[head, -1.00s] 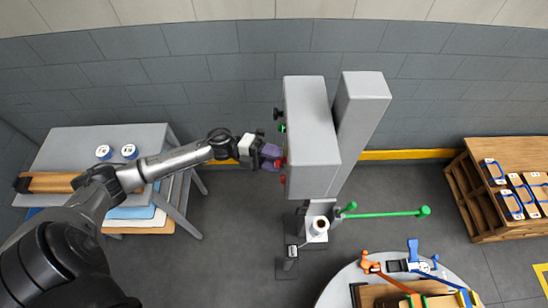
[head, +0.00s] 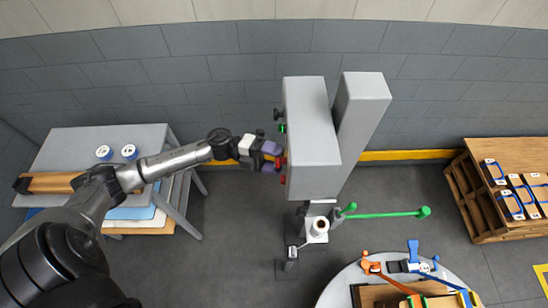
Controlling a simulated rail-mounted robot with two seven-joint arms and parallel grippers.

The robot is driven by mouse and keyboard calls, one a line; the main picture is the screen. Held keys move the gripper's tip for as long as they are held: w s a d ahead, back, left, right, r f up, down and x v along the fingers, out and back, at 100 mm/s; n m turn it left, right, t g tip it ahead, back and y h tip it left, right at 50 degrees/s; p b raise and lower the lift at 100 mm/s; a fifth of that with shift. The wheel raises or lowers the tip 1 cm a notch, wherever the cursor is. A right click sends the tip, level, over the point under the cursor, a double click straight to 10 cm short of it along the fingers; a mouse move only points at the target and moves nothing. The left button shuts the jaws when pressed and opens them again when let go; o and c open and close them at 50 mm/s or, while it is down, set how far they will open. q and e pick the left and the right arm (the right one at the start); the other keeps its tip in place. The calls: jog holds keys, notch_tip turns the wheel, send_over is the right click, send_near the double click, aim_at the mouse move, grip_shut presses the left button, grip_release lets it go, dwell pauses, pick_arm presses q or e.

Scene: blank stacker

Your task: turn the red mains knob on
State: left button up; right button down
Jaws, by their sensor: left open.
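The grey cabinet (head: 313,140) stands upright in the middle of the head view, with its controls on its left-hand face. A red control (head: 283,179) shows low on that face. More red shows at the fingertips of my left gripper (head: 277,157), partly hidden by them; I cannot tell which red part is the mains knob. A green control (head: 282,128) and a black knob (head: 277,114) sit higher up. My left gripper is open, its purple fingers at the cabinet face; whether they touch the red part is unclear. My right gripper is not in view.
A grey table (head: 75,150) with two white-and-blue rolls stands at the left. A green lever (head: 385,213) sticks out right of the cabinet's base. A round table (head: 340,285) with clamps is at the front right, and a wooden rack (head: 470,200) at the right.

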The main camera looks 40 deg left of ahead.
pick_arm(q)
jog(key=r+b+v, duration=0.1)
jog(key=b+v, duration=0.1)
jog(key=v, duration=1.1)
jog(key=shift+s+a+f, duration=0.15)
jog(key=shift+a+f, duration=0.25)
jog(key=shift+f, duration=0.05)
